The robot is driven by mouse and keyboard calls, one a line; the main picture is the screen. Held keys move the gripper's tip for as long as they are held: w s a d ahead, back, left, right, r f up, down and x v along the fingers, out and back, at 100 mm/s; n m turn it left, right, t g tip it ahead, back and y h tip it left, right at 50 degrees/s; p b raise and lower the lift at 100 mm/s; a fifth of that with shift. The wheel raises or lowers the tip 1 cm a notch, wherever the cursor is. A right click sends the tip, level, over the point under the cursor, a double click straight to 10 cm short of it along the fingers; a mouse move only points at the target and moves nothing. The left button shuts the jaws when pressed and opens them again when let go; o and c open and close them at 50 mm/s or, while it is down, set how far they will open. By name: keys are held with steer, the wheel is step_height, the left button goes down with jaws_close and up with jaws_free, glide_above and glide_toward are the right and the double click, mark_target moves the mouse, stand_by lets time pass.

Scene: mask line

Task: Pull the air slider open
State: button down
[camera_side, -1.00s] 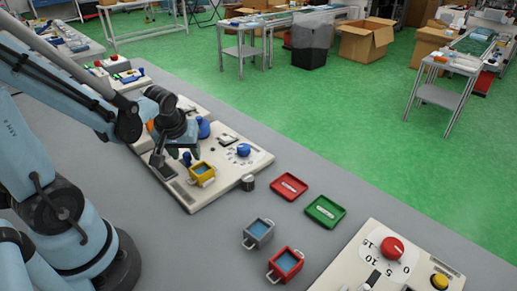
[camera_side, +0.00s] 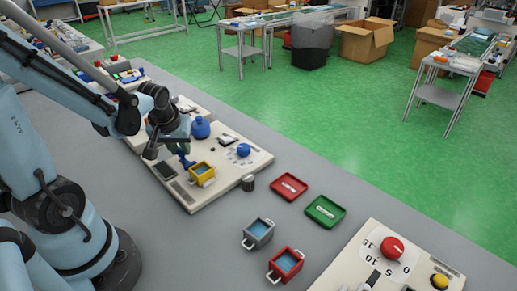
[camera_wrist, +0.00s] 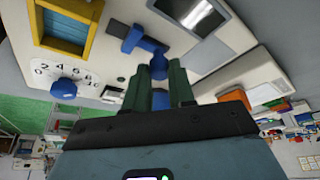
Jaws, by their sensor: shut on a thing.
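The air slider, as I take it, is the blue bar-shaped part (camera_wrist: 130,39) on the pale panel. In the side view it shows as a small blue piece (camera_side: 186,161) left of the yellow bin. My gripper (camera_side: 179,146) is over the panel just above and behind this piece. In the wrist view the two dark green fingers (camera_wrist: 160,75) stand on either side of a round blue knob (camera_wrist: 157,62) beside the bar, and they are shut on it. The lower part of the grip is hidden by the fingers and the gripper body.
The yellow bin (camera_side: 202,170) stands on the panel close to the slider. A dial with a blue knob (camera_side: 243,150) and a large blue knob (camera_side: 201,128) are nearby. Red (camera_side: 289,187) and green (camera_side: 324,211) trays lie on the grey table to the right.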

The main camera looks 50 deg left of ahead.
steer(key=shift+a, duration=0.3)
steer(key=c, duration=1)
jaws_free()
steer(key=shift+d+r, duration=0.1)
steer(key=shift+v, duration=5.95)
steer(key=shift+d, duration=0.1)
steer(key=w+d+m+t+h, duration=0.1)
steer(key=d+m, duration=0.2)
steer(key=d, duration=0.1)
steer(key=w+d+f+m+t+h, duration=0.1)
steer(key=d+m, duration=0.2)
steer(key=d, duration=0.1)
steer(key=w+d+m+t+h, duration=0.1)
steer(key=d+m+t, duration=0.1)
steer(key=d+m, duration=0.1)
steer(key=shift+w+d+f, duration=0.3)
steer(key=shift+d+f, duration=0.05)
steer(key=shift+d, duration=0.4)
